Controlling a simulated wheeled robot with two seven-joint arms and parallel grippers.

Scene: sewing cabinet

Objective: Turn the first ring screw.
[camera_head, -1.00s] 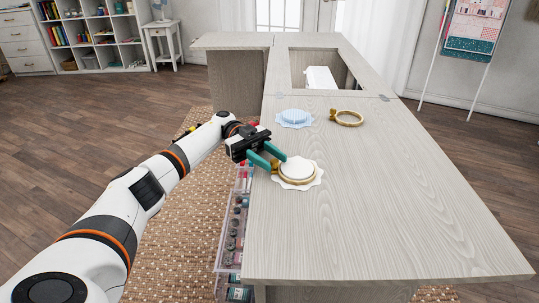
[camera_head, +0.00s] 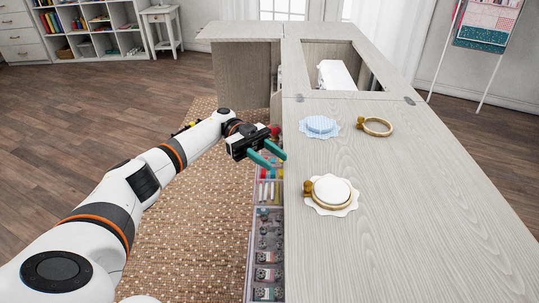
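The nearer ring, a gold-brown hoop (camera_head: 316,199) around a raised white disc (camera_head: 332,190), lies on scalloped white cloth (camera_head: 346,210) on the cabinet top. Its small ring screw (camera_head: 308,187) sticks out at the hoop's left side. My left gripper (camera_head: 278,160) has teal fingers with a gap between them. It is open and empty, up and left of this hoop and apart from it, near the table's left edge. A second, empty gold hoop (camera_head: 388,131) with its own screw (camera_head: 361,121) lies farther back. My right gripper is not in view.
A blue scalloped cloth piece with a raised disc (camera_head: 320,125) lies left of the empty hoop. A clear organizer (camera_head: 265,215) with spools and bobbins runs along the left side of the cabinet (camera_head: 420,240). The front and right of the top are bare.

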